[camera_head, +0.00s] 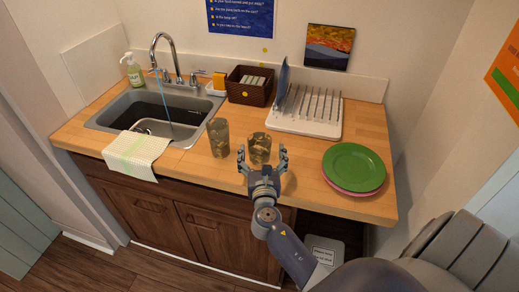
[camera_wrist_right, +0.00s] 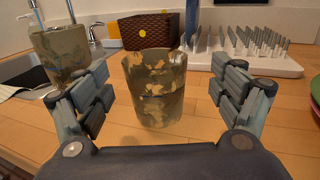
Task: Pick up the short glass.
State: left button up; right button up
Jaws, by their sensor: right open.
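The short glass (camera_head: 260,146) is brown and patterned and stands upright on the wooden counter. In the right wrist view the same glass (camera_wrist_right: 155,90) is centred between my fingers. My right gripper (camera_head: 263,160) is open, with one finger on each side of the glass and gaps showing on both sides. A taller glass (camera_head: 218,137) of the same pattern stands to the left; it also shows at the left of the right wrist view (camera_wrist_right: 62,58), partly behind a finger. My left gripper is not in view.
A white dish rack (camera_head: 315,127) stands behind on the right and a brown basket (camera_head: 238,92) behind. Stacked green and pink plates (camera_head: 353,167) lie to the right. A sink (camera_head: 110,118) with a draped towel (camera_head: 137,152) is at left. Counter between glass and plates is clear.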

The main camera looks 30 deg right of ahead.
aim_at(259, 135)
jog(key=x, duration=0.1)
jog(key=p+x, duration=0.1)
jog(key=x, duration=0.1)
jog(key=shift+w+a+r, duration=0.1)
jog(key=shift+w+a, duration=0.05)
jog(key=shift+w, duration=0.3)
jog(key=shift+w+d, duration=0.3)
jog(key=shift+w, duration=0.25)
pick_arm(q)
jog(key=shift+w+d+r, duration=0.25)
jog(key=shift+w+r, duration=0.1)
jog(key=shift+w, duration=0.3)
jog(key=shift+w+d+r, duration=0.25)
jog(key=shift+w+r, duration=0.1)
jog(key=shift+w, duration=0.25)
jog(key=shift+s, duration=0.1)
pick_arm(e)
jog(key=shift+c, duration=0.3)
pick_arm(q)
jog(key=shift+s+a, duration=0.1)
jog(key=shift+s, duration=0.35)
pick_arm(e)
jog(key=c, duration=1.2)
